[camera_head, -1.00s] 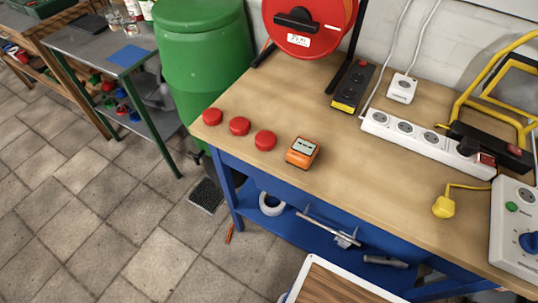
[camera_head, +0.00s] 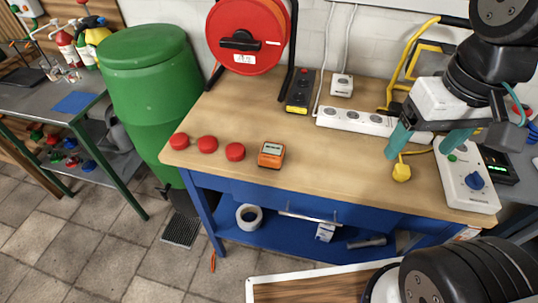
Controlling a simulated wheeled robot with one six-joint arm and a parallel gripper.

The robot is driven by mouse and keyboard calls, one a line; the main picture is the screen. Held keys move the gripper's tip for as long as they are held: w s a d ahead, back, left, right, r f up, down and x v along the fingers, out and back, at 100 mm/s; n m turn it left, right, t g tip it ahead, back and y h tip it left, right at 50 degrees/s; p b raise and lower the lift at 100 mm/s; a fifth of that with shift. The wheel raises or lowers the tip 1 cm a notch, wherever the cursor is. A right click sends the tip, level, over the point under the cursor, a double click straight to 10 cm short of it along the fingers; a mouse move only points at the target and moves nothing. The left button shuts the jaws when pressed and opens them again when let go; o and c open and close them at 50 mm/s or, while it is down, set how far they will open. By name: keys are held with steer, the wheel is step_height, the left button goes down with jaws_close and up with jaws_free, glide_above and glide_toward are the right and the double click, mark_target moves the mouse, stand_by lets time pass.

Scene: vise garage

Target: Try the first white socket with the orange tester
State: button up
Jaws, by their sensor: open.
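The orange tester (camera_head: 271,155), a small block with a pale top face, lies on the wooden workbench (camera_head: 325,170) to the right of the red caps. A white socket strip (camera_head: 340,119) with several round sockets lies farther back; my gripper hides its right end. A single white socket box (camera_head: 341,85) stands behind the strip near the wall. My gripper (camera_head: 424,151), with teal fingers, is open and empty above the right part of the bench, well to the right of the tester. I cannot tell its height above the bench.
Three red caps (camera_head: 208,144) lie left of the tester. A yellow plug (camera_head: 402,172) on a cable lies below my gripper, beside a white box with a blue knob (camera_head: 474,181). A red cable reel (camera_head: 245,35) and black strip (camera_head: 300,92) are behind. The bench's middle is clear.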

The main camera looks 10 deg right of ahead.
steer(key=w+a+f+m, duration=0.1)
steer(key=w+a, duration=0.3)
steer(key=w, duration=0.4)
steer(key=m+g, duration=0.1)
steer(key=m, duration=0.2)
glide_above(272, 147)
steer(key=f, duration=1.1)
steer(key=shift+s+d+f, duration=0.1)
steer(key=shift+d+f, duration=0.05)
steer(key=shift+d, duration=0.1)
steer(key=shift+a+f, duration=0.3)
steer(key=shift+a, duration=0.05)
steer(key=shift+f, duration=1.3)
